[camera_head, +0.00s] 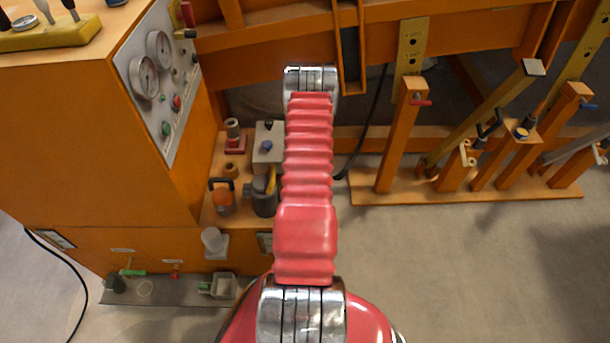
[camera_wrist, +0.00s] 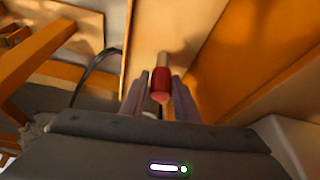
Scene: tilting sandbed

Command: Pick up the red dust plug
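In the wrist view a small red plug-like piece (camera_wrist: 160,84) with a paler end shows between the two grey fingers of my gripper (camera_wrist: 159,82). The fingers stand apart on either side of it. A narrow gap shows on the left side; contact on the right side is unclear. My own red arm hides my gripper in the head view.
An orange cabinet (camera_head: 90,130) with a gauge panel (camera_head: 160,80) stands at the left. Orange posts (camera_head: 400,140) on a base rail stand at the right. A black cable (camera_wrist: 84,82) curves at the left in the wrist view. The floor (camera_head: 440,265) is clear at lower right.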

